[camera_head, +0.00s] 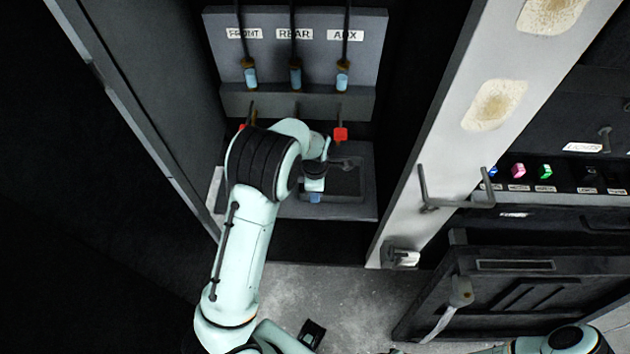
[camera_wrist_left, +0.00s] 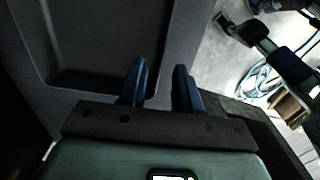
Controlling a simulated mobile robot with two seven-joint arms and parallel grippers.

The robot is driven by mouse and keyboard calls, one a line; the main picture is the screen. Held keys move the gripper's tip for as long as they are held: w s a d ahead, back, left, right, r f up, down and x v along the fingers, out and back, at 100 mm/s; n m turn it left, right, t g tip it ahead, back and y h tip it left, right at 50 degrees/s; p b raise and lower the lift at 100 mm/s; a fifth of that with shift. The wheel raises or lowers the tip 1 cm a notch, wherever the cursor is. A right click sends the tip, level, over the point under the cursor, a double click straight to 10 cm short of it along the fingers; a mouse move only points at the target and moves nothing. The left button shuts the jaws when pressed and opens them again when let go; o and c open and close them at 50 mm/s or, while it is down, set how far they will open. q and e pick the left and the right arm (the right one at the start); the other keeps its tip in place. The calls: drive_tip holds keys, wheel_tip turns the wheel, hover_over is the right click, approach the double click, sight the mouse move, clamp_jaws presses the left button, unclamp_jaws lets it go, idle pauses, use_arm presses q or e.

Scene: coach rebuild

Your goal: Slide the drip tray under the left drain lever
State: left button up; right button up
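The drip tray (camera_head: 348,210) is a dark grey, shallow recessed tray on the floor of the open bay, below the drain valves. In the left wrist view its grey wall and recess (camera_wrist_left: 95,50) fill the upper left. The left drain lever (camera_head: 243,127) has a red tip and is partly hidden behind my left arm. My left gripper (camera_head: 315,197) points down at the tray's near part. The wrist view shows its two blue fingers (camera_wrist_left: 160,85) apart, over the tray's edge. Whether they touch it I cannot tell. My right gripper is out of view.
Another red-tipped lever (camera_head: 340,134) stands to the right, under hoses labelled FRONT, REAR and AUX. A pale post (camera_head: 420,150) with a bracket handle (camera_head: 455,200) bounds the bay on the right. A dark hinged panel (camera_head: 520,290) lies at the lower right.

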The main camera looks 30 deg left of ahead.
use_arm(q)
drive_tip(key=shift+f, duration=1.4)
clamp_jaws()
drive_tip(key=shift+a, duration=0.1)
